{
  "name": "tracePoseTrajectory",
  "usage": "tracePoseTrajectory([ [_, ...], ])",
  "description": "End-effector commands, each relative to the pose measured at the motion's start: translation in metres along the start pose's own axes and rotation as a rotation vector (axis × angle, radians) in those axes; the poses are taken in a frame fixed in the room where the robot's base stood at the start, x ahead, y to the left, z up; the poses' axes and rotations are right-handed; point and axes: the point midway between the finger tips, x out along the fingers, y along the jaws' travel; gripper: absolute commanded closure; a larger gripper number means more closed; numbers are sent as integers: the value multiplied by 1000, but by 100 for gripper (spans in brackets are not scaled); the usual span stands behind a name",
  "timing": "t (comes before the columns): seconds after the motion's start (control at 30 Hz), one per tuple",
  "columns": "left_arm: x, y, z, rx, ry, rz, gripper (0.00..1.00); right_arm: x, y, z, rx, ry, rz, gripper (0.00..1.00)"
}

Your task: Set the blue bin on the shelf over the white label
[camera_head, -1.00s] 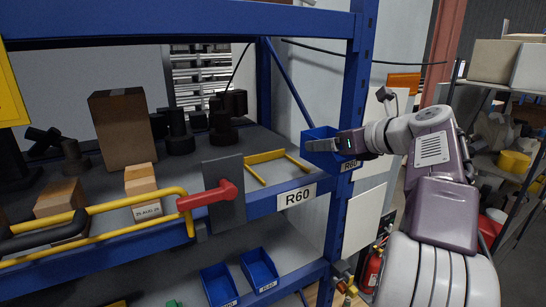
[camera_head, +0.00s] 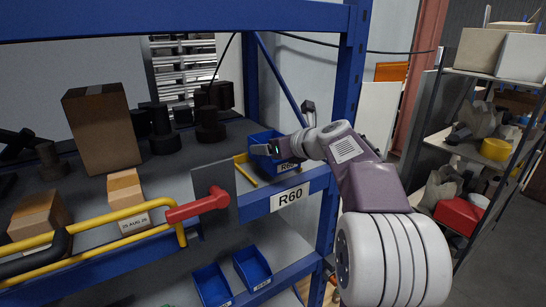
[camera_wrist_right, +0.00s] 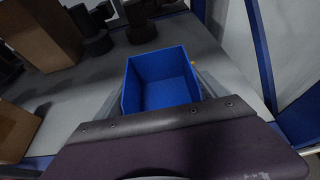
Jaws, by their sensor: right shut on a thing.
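The blue bin (camera_head: 268,143) with an R60 label on its front is at the right end of the upper shelf in the head view, above the white R60 label (camera_head: 290,195) on the shelf's front beam. My right gripper (camera_head: 262,149) is shut on the bin. In the right wrist view the empty bin (camera_wrist_right: 160,80) shows between the fingers, over the grey shelf surface. Whether its base touches the shelf cannot be told. My left gripper is not in view.
A yellow rail (camera_head: 245,172) lies on the shelf beside the bin. A red handle (camera_head: 198,206) on a grey plate stands to its left. A blue upright (camera_head: 347,80) is to its right. Cardboard boxes (camera_head: 103,128) and dark parts (camera_head: 210,122) stand farther left.

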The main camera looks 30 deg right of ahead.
Motion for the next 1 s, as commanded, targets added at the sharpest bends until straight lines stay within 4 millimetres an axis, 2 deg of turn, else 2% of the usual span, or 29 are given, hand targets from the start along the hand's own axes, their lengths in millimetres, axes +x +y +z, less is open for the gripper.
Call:
tracePoseTrajectory([
  [0.2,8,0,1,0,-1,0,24,13,0,-34,2,2,0,61],
  [0.5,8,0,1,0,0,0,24,14,-1,-37,0,1,-1,61],
  [0.53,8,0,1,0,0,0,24,14,-1,-37,0,1,-1,10],
  [0.57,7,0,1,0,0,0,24,14,-1,-37,0,1,-1,2],
  [0.87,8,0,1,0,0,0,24,11,-1,-36,0,0,-1,0],
  [1.0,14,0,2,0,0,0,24,-8,-2,-36,-1,-4,-4,0],
])
